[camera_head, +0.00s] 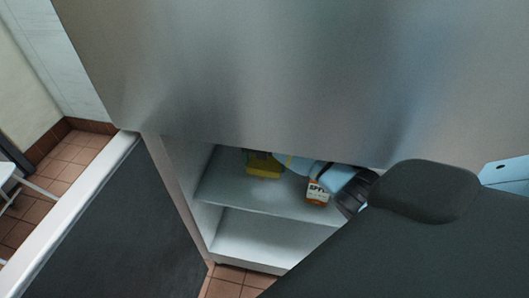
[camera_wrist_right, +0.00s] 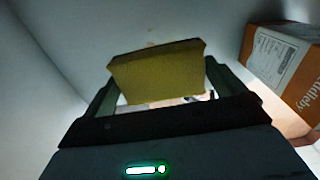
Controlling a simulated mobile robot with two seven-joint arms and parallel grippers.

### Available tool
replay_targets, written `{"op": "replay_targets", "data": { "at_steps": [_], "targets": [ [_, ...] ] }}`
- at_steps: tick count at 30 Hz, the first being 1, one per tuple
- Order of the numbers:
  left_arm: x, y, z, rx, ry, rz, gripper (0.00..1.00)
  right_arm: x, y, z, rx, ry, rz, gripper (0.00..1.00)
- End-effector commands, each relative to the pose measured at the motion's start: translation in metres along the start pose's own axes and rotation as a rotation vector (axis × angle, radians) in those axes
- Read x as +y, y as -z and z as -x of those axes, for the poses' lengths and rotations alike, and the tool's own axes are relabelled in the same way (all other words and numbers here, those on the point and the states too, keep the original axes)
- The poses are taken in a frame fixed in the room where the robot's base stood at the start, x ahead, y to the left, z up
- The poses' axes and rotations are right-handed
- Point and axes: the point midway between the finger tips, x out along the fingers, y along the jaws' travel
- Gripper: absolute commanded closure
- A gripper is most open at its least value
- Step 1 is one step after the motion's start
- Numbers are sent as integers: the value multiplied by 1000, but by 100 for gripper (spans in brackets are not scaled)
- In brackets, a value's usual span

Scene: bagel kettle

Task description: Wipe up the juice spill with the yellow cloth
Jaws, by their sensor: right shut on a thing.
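The yellow cloth (camera_head: 265,167) is inside the open cabinet, at its upper visible shelf. It also shows in the right wrist view (camera_wrist_right: 158,75), as a flat-faced yellow block between the fingers. My right gripper (camera_wrist_right: 160,84) is shut on it, one finger at each side. In the head view my right arm reaches into the cabinet from the right, and the gripper (camera_head: 262,158) is partly hidden under the steel front above. I cannot make out the juice spill in either view. My left gripper is not in view.
An orange and white carton (camera_head: 317,192) stands on the shelf (camera_head: 235,194), right of the cloth; it is close at the right in the wrist view (camera_wrist_right: 285,62). A lower shelf (camera_head: 250,238) looks empty. The steel front (camera_head: 280,80) overhangs the opening. A dark door panel (camera_head: 120,225) stands left.

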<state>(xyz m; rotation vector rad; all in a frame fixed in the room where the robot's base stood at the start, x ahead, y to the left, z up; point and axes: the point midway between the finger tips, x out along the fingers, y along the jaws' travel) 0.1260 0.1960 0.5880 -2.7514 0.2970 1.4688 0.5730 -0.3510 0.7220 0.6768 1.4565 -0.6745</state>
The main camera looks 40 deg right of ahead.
Motion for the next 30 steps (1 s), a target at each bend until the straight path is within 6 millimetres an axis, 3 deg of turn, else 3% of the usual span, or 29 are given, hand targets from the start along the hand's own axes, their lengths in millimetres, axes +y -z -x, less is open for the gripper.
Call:
{"op": "replay_targets", "data": {
  "at_steps": [6,12,30],
  "targets": [
    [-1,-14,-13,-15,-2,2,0,-1,2,-29,6,4,0,23],
    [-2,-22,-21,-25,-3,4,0,-1,3,-45,5,5,1,23],
    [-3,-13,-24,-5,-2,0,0,-1,2,-47,4,4,1,23]
  ]
}}
